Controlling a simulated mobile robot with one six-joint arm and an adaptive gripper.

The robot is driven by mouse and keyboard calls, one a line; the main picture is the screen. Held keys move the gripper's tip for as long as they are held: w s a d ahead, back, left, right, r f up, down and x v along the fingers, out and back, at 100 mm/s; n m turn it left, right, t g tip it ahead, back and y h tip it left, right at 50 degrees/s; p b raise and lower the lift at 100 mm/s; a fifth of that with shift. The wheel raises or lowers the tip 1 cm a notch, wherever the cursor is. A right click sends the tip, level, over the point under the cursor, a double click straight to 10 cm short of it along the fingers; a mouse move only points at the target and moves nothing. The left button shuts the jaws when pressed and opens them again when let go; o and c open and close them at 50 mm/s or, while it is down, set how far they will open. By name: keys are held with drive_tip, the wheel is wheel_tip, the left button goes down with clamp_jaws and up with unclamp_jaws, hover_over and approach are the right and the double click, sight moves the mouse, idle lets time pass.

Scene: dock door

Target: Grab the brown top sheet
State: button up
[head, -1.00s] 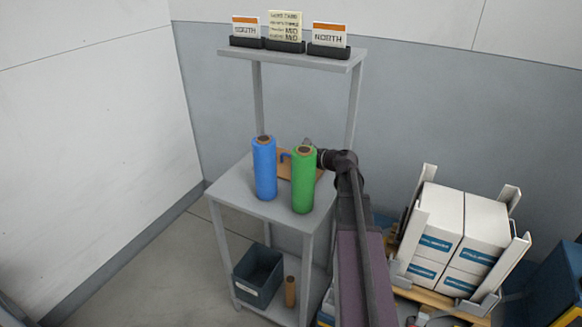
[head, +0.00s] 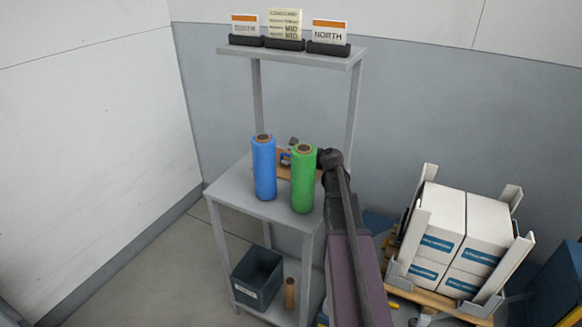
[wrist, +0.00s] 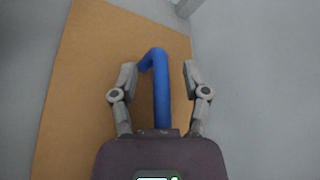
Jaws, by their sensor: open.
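The brown top sheet (wrist: 85,75) fills much of the left and middle of the wrist view. In the head view it shows only in part (head: 284,172), on the grey stand behind and between two rolls. A blue bent handle (wrist: 161,85) stands over the sheet, its lower end hidden behind my gripper body. My gripper (wrist: 160,72) is open, with one finger on each side of the blue handle; I cannot tell whether either touches it. In the head view my gripper is mostly hidden behind the green roll.
A blue roll (head: 263,168) and a green roll (head: 303,180) stand upright at the front of the stand's top (head: 235,192). A raised shelf (head: 290,54) carries sign cards. A bin (head: 257,275) and a small brown roll (head: 290,293) sit below. Boxes (head: 440,240) stand right.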

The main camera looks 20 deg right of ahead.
idle(0.3)
clamp_jaws()
drive_tip(key=shift+r, duration=0.1)
wheel_tip(320, 180, up, 10)
drive_tip(key=p, duration=1)
idle(0.8)
